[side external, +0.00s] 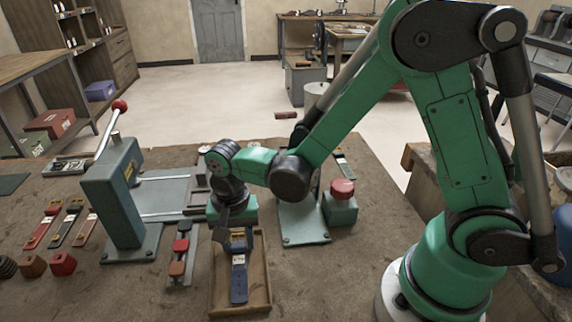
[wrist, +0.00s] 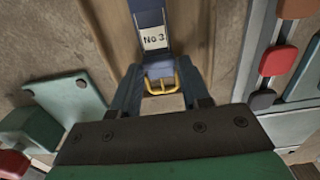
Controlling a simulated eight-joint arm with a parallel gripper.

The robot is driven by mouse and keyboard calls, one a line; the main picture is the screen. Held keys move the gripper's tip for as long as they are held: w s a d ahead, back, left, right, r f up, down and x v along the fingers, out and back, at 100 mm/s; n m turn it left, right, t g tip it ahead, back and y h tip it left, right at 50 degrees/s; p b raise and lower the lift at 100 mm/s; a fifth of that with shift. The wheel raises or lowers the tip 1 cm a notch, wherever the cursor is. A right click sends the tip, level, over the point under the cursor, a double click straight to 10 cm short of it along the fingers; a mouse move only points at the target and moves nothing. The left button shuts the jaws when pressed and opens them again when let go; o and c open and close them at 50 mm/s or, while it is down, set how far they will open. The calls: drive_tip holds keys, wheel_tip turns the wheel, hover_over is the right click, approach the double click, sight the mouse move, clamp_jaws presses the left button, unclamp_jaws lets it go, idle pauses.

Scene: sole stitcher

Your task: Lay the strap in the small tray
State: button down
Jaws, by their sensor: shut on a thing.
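The strap (side external: 239,280) is dark blue with a white label and a brass buckle. In the side view it extends over the small wooden tray (side external: 267,285), within its rim; I cannot tell whether it touches the tray floor. My gripper (side external: 237,238) is above the tray's far end, shut on the strap's buckle end. In the wrist view the strap (wrist: 150,16) runs away from my gripper (wrist: 160,72), with the label reading "No 3" and the buckle between the fingers. The finger contact is partly hidden in the side view.
A green lever press (side external: 115,195) stands left of the tray, with a rack of red and dark blocks (side external: 181,250) between. A green stand with a red knob (side external: 342,188) is at the right. Several straps (side external: 65,225) lie at the left.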

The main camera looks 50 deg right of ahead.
drive_tip(key=shift+c, duration=2.1)
unclamp_jaws()
drive_tip(key=shift+f, duration=0.15)
wheel_tip(320, 180, up, 12)
drive_tip(key=s+d+r+n+t, duration=0.1)
drive_tip(key=s+d+n+t, duration=0.3)
drive_tip(key=d+n+t, duration=0.3)
drive_tip(key=shift+d+n, duration=0.5)
drive_tip(key=shift+n, duration=0.5)
drive_tip(key=shift+s+r, duration=0.1)
